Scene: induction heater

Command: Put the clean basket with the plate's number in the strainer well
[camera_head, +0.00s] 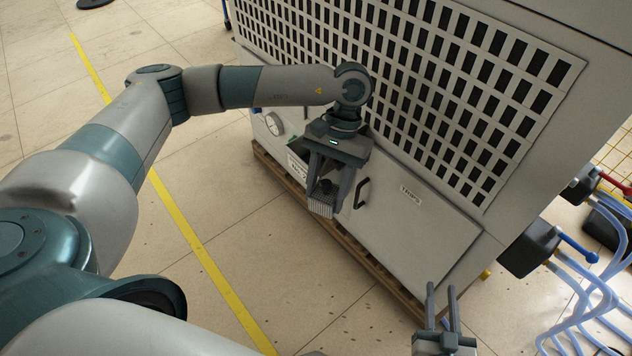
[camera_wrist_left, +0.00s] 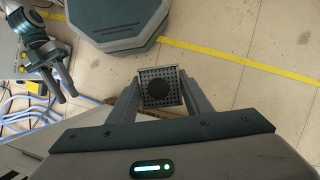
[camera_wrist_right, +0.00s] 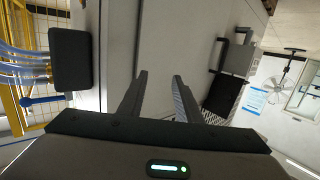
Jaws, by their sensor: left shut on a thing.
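My left gripper (camera_head: 333,178) is shut on a small square, light grey mesh basket (camera_head: 321,205), held in the air in front of the grey machine cabinet. In the left wrist view the basket (camera_wrist_left: 148,75) sits between the two fingers, with a dark round part at its middle. I cannot read a number on it. My right gripper (camera_head: 441,300) is open and empty at the lower right of the head view. Its two fingers stand apart in the right wrist view (camera_wrist_right: 158,90).
Black boxes with blue hoses (camera_head: 600,310) stand at the right. The tiled floor on the left is open, crossed by a yellow line (camera_head: 205,260).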

